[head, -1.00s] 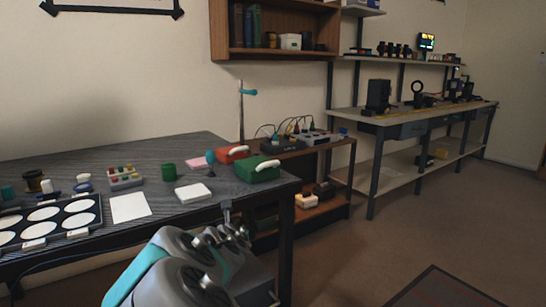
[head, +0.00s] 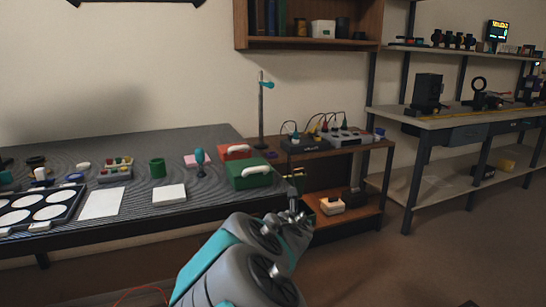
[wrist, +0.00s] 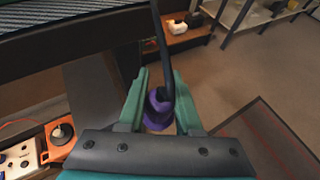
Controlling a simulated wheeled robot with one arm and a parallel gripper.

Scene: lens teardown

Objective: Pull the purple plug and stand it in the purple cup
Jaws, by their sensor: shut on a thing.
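The purple plug (wrist: 156,109) is between the two teal fingers of my gripper (wrist: 160,84) in the wrist view. The gripper is shut on it. I cannot clearly identify a purple cup in either view.
The wrist view shows an orange box (wrist: 62,140) and a white socket panel (wrist: 20,158) at lower left. Open floor lies right.

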